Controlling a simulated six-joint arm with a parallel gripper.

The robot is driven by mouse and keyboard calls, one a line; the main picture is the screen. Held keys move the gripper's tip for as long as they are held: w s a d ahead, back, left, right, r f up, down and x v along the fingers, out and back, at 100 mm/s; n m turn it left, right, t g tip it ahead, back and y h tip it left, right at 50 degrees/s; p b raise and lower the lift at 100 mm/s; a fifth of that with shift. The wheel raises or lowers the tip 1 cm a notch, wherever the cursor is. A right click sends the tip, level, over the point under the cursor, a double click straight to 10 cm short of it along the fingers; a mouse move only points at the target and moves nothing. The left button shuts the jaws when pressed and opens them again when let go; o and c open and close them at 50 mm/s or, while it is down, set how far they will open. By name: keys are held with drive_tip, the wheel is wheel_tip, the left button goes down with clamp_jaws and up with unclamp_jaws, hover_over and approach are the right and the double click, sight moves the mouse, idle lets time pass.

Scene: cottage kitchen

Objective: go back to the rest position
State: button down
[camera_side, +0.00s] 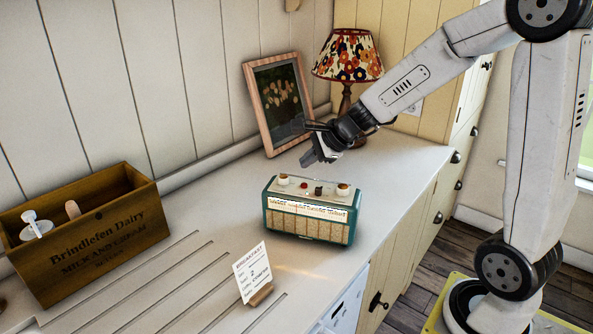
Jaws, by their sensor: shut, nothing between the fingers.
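My gripper (313,155) is at the end of my white arm, which reaches in from the right. It hangs in the air over the counter, above and behind the teal radio, and looks apart from it. Its fingers are shut with nothing between them. The teal radio (310,226) stands upright on the counter, with several knobs on its top and a tan grille on its front.
A picture frame (279,101) leans on the wall behind my gripper, near a lamp with a flowered shade (348,57). A wooden crate (88,243) holding utensils stands at left. A breakfast card (252,271) stands in front. The counter (205,215) between crate and radio is clear.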

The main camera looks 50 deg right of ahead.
drive_tip(key=s+a+f+n+g+h, duration=0.1)
drive_tip(key=s+a+f+n+g, duration=0.1)
drive_tip(key=s+a+f+n, duration=0.2)
drive_tip(key=s+a+f+n+g+h, duration=0.1)
drive_tip(key=s+a+f+n+g, duration=0.2)
drive_tip(key=s+n, duration=0.8)
drive_tip(key=shift+a+f+n+g, duration=0.3)
drive_tip(key=shift+a+f+n, duration=0.7)
drive_tip(key=shift+n, duration=2.8)
drive_tip(key=shift+d+f, duration=0.25)
